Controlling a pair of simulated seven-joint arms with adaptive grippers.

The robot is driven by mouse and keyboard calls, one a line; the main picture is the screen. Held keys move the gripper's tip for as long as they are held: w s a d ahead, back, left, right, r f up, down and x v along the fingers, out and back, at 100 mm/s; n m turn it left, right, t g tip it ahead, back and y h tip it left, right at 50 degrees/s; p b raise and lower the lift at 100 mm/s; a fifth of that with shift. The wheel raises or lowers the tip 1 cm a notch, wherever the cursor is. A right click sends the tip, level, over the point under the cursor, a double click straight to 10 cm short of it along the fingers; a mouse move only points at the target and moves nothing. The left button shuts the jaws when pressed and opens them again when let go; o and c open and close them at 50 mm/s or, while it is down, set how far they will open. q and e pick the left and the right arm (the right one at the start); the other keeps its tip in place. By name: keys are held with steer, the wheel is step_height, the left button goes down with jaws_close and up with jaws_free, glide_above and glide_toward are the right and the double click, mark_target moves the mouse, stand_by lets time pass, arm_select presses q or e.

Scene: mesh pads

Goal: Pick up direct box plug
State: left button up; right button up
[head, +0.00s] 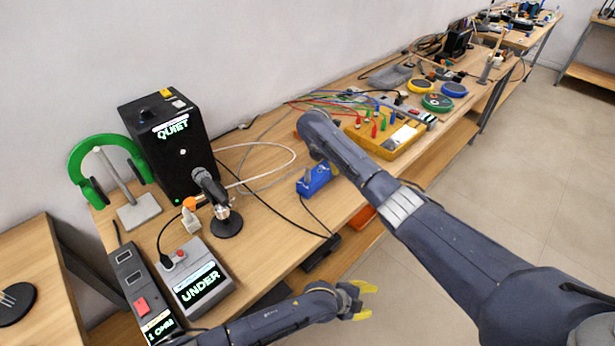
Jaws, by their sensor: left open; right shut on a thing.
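The small blue direct box (314,181) stands near the front edge of the long bench, with cables beside it. My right arm reaches in from the right, and its wrist stands over the bench just behind the box. The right gripper (332,167) is mostly hidden by its own arm. It is shut on the plug at the direct box, and the plug itself is hard to make out. My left gripper (362,300), with yellow fingertips, is open and empty. It is low, in front of the bench, over the floor.
A yellow patch board (388,135) with coloured leads stands behind my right arm. Loose cables cross the bench middle.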

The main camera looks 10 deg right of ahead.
arm_select(q)
steer(key=w+d+r+m+t, duration=0.1)
steer(key=w+r+m+t, duration=0.1)
steer(key=w+r, duration=0.6)
steer(key=w+d+r+m+t, duration=0.1)
steer(key=w+r+m+t, duration=0.3)
steer(key=r, duration=0.7)
steer(key=n+g+y, duration=0.4)
steer(key=n+g, duration=0.1)
steer(key=n, duration=1.6)
glide_toward(307, 180)
steer(key=shift+w+r+x, duration=0.1)
steer(key=shift+w+x, duration=0.05)
steer(key=shift+x, duration=1.5)
steer(key=shift+w+r+x, duration=0.1)
steer(key=shift+w+x, duration=0.1)
steer(key=shift+x, duration=1.45)
steer(key=shift+w+r+x, duration=0.1)
steer(key=shift+w+x, duration=0.05)
steer(key=shift+x, duration=1.5)
steer(key=shift+o, duration=0.4)
steer(key=shift+d+f, duration=0.1)
steer(key=shift+d, duration=0.05)
jaws_close()
